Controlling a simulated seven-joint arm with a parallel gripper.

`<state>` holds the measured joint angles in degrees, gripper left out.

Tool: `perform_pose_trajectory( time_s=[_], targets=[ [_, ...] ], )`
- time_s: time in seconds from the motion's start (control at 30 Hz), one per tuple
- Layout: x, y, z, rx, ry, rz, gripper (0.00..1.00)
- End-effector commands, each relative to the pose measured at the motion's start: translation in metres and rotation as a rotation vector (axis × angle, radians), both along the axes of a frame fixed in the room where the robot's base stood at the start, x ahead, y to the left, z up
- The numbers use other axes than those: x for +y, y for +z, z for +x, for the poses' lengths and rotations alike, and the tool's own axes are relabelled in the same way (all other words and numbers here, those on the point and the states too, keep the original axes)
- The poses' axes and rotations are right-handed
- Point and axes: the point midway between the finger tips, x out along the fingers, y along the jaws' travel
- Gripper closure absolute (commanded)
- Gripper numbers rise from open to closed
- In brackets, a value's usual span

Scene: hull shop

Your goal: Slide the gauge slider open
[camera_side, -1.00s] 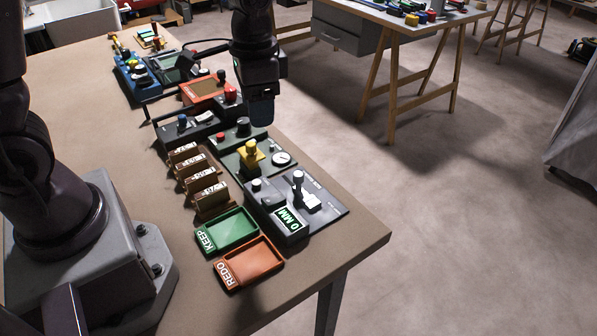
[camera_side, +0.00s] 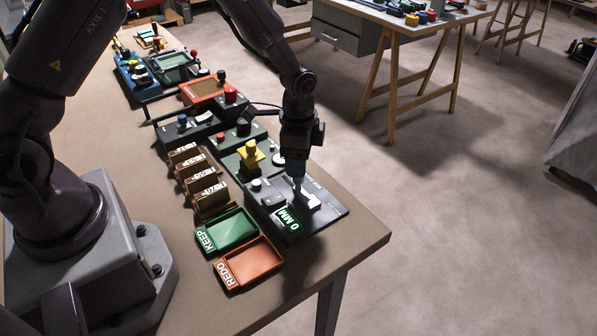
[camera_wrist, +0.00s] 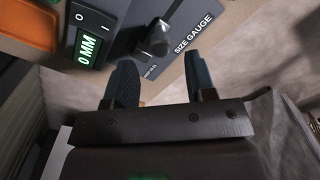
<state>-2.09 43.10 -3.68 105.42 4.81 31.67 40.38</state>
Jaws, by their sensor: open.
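The size gauge is a dark panel (camera_side: 331,213) near the table's front right corner, with a lit display (camera_side: 290,217) reading 0 MM. Its slider has a pale block (camera_side: 313,202) in the side view; my gripper partly hides its upright knob. In the wrist view the slider knob (camera_wrist: 156,42) shows dark beside the SIZE GAUGE lettering, and the display (camera_wrist: 88,47) still reads 0 MM. My gripper (camera_side: 297,188) points down over the slider. In the wrist view my gripper (camera_wrist: 160,66) has its fingers apart, with the knob just ahead of the gap; contact cannot be told.
A green KEEP tray (camera_side: 228,231) and an orange REDO tray (camera_side: 250,262) lie left of the gauge. Several brown labelled blocks line the panels' left side.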

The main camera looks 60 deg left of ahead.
Motion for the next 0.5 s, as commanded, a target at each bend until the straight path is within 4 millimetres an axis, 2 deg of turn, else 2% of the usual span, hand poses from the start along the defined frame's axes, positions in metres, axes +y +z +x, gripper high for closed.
perform_pose_trajectory(
  time_s=[0.03,0.2,0.5],
  targets=[
    [0.0,-0.01,-0.001,0.004,-0.001,0.0,0.5],
    [0.0,-0.032,0.0,0.001,0.0,-0.001,0.5],
    [0.0,-0.041,0.0,-0.001,0.001,0.0,0.5]
  ],
)
